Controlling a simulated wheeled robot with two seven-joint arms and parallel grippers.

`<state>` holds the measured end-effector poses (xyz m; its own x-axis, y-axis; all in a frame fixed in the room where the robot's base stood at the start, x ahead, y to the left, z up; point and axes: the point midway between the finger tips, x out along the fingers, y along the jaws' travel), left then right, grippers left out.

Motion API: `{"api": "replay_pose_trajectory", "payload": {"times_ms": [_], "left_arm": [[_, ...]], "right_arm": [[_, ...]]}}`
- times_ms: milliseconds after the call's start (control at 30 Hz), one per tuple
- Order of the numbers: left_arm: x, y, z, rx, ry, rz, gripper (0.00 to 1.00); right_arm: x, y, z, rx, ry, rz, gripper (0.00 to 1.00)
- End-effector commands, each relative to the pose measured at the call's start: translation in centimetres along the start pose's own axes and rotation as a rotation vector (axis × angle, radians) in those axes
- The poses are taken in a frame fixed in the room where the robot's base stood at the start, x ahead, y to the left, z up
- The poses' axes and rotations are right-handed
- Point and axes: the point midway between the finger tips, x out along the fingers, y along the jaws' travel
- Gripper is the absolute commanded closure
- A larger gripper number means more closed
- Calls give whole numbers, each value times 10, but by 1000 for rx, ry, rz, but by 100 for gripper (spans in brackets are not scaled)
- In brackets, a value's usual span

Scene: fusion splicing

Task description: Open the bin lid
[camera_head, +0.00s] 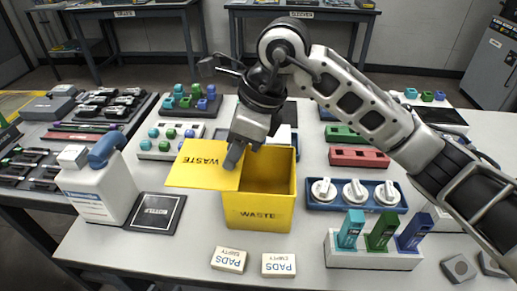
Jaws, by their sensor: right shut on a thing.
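The yellow waste bin (257,217) stands in the middle of the white table, with its dark inside partly showing. Its yellow lid (200,167), marked WASTE, is swung out to the left of the opening and lies roughly flat there. My right gripper (235,158) comes in from the right over the bin and is shut on the lid near its right edge. The gripper and wrist hide part of the bin's back rim. My left gripper is not in view.
A white bottle (95,190) with a blue top stands left of the lid, beside a black bottle mat (156,213). Two pad boxes (229,260) lie in front. A blue tray (355,205) of white spools and a rack of coloured tools (375,257) stand close on the right.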

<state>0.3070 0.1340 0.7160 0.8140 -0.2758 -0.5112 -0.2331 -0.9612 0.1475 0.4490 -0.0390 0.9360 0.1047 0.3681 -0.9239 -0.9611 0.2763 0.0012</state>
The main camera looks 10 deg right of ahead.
Motion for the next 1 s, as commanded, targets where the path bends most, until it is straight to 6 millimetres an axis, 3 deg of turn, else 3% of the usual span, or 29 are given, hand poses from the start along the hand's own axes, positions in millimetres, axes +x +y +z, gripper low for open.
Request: {"api": "replay_pose_trajectory", "payload": {"times_ms": [233, 267, 333, 733, 867, 1000], "left_arm": [[-2, 1, 0, -1, -2, 1, 64], [-2, 1, 0, -1, -3, 1, 64], [-2, 1, 1, 0, -3, 2, 64], [-2, 1, 1, 1, -3, 2, 64], [-2, 1, 1, 1, -3, 3, 64], [-2, 1, 1, 1, -3, 3, 64]], "right_arm": [[-1, 0, 1, 1, -2, -2, 100], [-1, 0, 1, 0, -2, -2, 69], [-1, 0, 1, 0, -1, -2, 49], [-8, -1, 0, 0, -1, -4, 49], [-29, -1, 0, -2, -2, -7, 49], [-63, -1, 0, 0, -2, -8, 49]]}}
